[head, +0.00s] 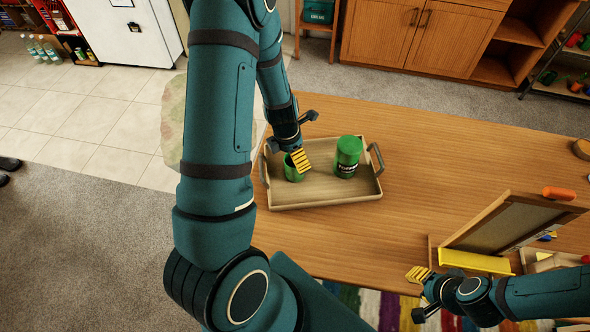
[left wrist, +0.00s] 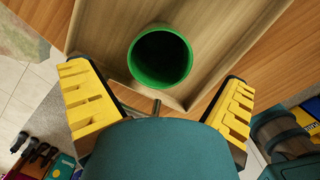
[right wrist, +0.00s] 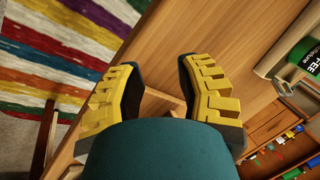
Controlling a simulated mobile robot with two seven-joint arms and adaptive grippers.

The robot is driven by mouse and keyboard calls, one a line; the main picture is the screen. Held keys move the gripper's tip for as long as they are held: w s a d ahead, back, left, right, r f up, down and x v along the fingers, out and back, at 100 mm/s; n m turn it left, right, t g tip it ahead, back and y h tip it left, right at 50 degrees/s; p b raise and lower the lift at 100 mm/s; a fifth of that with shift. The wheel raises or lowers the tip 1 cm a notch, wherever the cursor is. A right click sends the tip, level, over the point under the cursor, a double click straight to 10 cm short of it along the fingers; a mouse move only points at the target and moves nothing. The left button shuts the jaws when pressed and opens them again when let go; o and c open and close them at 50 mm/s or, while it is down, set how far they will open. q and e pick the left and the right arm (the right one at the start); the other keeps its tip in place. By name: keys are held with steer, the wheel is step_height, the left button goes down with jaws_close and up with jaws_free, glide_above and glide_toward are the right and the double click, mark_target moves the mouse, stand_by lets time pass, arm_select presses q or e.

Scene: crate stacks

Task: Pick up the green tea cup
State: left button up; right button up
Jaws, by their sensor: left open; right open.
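The green tea cup (head: 292,173) stands upright and empty in a wooden tray on the table, at the tray's left side. The left wrist view shows the cup (left wrist: 160,80) from above, its round mouth ahead of and between my open yellow fingers, with a visible gap on both sides. My left gripper (head: 299,160) is over the tray at the cup and partly hides it in the head view. Nothing is held in it. My right gripper (head: 419,274) is open and empty near the table's front edge; its spread fingers also show in the right wrist view (right wrist: 158,78).
The tray (head: 325,201) has a grey handle at each end. A green coffee can (head: 347,157) stands in it, right of the cup. A framed board (head: 500,225) and a yellow bar (head: 475,262) are at the right. The table's middle is clear.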

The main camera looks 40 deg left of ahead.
arm_select(q)
steer(key=f, duration=0.4)
steer(key=shift+w+d+b, duration=0.1)
steer(key=shift+w+b, duration=0.25)
steer(key=shift+b, duration=0.05)
steer(key=shift+r, duration=0.1)
steer(key=c, duration=1.4)
